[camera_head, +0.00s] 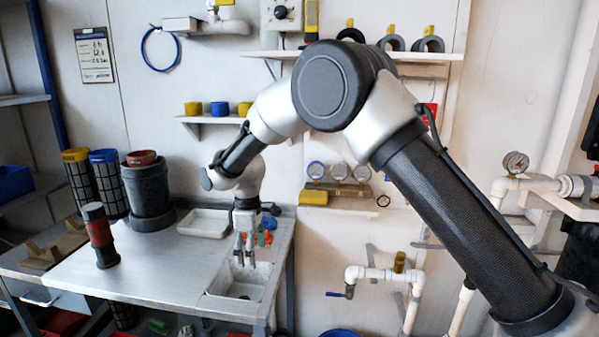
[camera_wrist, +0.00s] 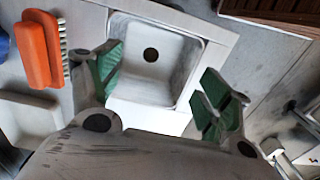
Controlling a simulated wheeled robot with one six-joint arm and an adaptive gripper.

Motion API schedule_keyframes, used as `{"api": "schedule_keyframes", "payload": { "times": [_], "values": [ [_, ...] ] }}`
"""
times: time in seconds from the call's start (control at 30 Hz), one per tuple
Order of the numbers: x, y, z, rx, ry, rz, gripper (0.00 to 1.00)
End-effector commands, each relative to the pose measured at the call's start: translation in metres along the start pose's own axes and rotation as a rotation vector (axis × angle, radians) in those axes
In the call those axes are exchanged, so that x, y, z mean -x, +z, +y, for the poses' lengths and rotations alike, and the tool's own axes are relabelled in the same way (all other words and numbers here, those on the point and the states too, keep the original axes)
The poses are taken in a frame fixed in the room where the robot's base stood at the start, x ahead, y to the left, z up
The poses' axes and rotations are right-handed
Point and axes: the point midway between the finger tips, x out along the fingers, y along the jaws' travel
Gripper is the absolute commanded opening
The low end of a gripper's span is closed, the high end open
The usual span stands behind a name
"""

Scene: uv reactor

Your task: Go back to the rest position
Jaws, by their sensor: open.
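My gripper (camera_head: 244,250) hangs from my bent arm over the right side of the metal workbench (camera_head: 150,270), pointing down. In the head view it is above the small sink (camera_head: 238,283) set into the bench top. In the wrist view my gripper (camera_wrist: 160,85) has its green-padded fingers spread apart. The sink (camera_wrist: 150,58) with its dark round drain shows between and beyond them. Nothing is held between the fingers. I cannot tell the exact height of the fingertips above the sink.
An orange brush (camera_wrist: 40,50) lies beside the sink. A white tray (camera_head: 204,223), a dark canister (camera_head: 148,195) and a red-and-black cylinder (camera_head: 100,236) stand on the bench. A wall shelf (camera_head: 208,118) holds coloured cups behind my arm. White pipes (camera_head: 385,273) with valves are on the right.

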Motion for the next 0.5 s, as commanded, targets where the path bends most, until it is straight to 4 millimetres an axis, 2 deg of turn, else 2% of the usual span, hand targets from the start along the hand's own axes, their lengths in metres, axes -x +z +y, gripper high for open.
{"api": "schedule_keyframes", "payload": {
  "times": [0.17,0.4,0.5],
  "values": [
    [-0.001,0.002,-0.001,-0.082,-0.004,-0.007,0.78],
    [-0.021,0.033,-0.021,-0.183,-0.042,-0.08,0.78],
    [-0.018,0.053,-0.034,-0.235,-0.054,-0.11,0.78]
  ]
}}
